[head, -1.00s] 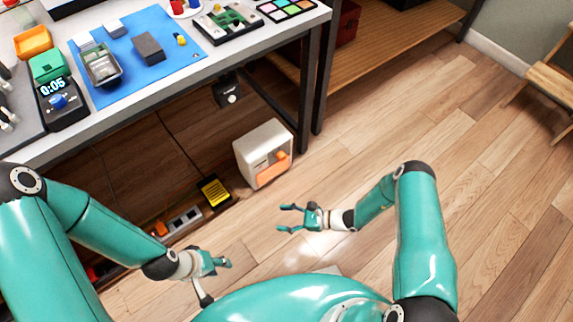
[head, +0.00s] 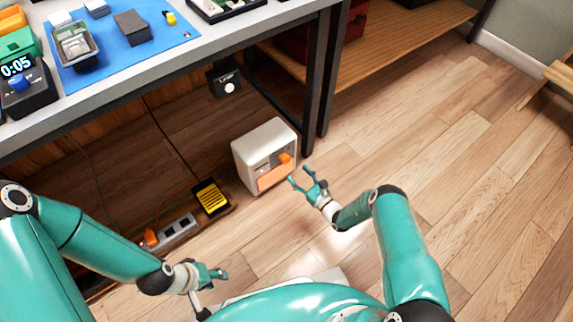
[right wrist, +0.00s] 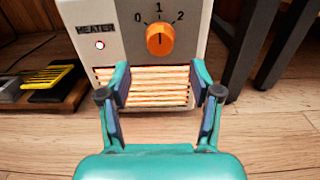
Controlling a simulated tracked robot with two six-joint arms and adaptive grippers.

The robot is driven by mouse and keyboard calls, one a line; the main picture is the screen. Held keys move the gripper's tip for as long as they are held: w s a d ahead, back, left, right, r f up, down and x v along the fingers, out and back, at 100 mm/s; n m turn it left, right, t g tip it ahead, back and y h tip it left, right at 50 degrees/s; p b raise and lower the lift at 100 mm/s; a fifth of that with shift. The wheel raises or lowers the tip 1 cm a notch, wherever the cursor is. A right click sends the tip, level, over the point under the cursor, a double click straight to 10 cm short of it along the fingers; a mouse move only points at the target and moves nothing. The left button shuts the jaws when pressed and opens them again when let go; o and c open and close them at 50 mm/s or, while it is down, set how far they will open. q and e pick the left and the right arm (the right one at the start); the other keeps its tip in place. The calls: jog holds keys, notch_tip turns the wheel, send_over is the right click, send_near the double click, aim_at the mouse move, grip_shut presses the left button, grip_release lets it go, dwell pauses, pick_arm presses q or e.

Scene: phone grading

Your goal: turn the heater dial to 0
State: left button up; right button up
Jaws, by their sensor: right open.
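The white heater (head: 252,150) stands on the floor under the table, its front facing my right arm. A red lamp (right wrist: 100,45) is lit beside the dial, and the grille (right wrist: 158,88) glows orange. My right gripper (head: 300,175) is open and empty in front of the heater; in the right wrist view its fingertips (right wrist: 160,70) appear below the dial. My left gripper (head: 218,274) is low at left, away from the heater; its opening is unclear.
A power strip (head: 172,232) and a yellow-and-black item (head: 211,197) lie left of the heater. Dark table legs (head: 318,95) stand close to its right. A small black box (head: 226,82) hangs under the tabletop. The wooden floor (head: 460,170) to the right is clear.

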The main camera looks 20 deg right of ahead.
aim_at(287, 162)
jog(key=b+x, duration=0.2)
jog(key=x, duration=0.4)
jog(key=shift+f, duration=0.15)
jog(key=shift+w+a, duration=0.2)
jog(key=shift+w, duration=0.4)
